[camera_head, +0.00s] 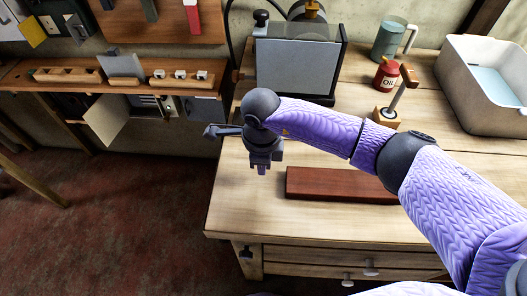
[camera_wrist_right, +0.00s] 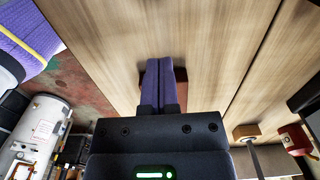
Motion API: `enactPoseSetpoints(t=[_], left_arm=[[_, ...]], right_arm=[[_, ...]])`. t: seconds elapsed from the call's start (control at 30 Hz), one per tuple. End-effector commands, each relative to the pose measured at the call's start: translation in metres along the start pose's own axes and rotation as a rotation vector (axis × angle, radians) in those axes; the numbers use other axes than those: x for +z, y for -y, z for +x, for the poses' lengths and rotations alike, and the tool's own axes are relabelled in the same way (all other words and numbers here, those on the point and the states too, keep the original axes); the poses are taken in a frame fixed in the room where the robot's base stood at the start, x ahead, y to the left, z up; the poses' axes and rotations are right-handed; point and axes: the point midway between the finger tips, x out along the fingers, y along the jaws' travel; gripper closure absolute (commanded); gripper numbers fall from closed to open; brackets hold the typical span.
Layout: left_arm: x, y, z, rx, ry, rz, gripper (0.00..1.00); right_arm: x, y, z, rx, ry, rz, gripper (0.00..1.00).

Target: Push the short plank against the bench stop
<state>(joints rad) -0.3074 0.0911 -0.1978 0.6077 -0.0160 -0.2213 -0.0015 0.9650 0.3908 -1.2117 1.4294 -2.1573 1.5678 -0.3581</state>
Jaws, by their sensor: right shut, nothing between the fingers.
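The short plank (camera_head: 330,185) is a dark red-brown board lying flat on the pale wooden workbench (camera_head: 250,215), near its front edge. My right arm hides part of its right end. My right gripper (camera_head: 261,170) is shut and empty, pointing down just left of the plank's left end. In the right wrist view the closed purple fingers (camera_wrist_right: 162,80) cover most of the plank, whose red-brown edge (camera_wrist_right: 181,75) shows beside them. I cannot tell whether the fingers touch it. I cannot make out a bench stop. My left gripper is not in view.
A grey-faced machine (camera_head: 297,70) stands behind the gripper. A wooden-based tool (camera_head: 386,117), a red oil can (camera_head: 386,76), a green mug (camera_head: 389,40) and a grey tub (camera_head: 480,95) stand farther back. The bench top left of the plank is clear.

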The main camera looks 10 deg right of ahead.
Motion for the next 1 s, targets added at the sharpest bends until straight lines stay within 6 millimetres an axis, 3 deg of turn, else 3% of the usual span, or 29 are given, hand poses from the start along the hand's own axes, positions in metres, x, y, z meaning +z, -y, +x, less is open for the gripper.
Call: enactPoseSetpoints(t=[0.17, 0.4, 0.83, 1.0], left_arm=[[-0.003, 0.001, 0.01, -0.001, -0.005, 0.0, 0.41], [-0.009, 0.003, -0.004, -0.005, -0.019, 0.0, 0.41], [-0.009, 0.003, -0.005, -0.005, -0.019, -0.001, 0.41], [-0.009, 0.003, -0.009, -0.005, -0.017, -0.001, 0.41]], right_arm=[[0.0, -0.001, 0.041, 0.003, 0.0, 0.001, 1.0], [-0.034, 0.0, 0.036, 0.0, 0.002, 0.001, 1.0], [-0.04, 0.0, 0.037, 0.001, 0.003, 0.0, 1.0], [-0.057, 0.0, 0.036, -0.001, 0.0, 0.003, 1.0]])
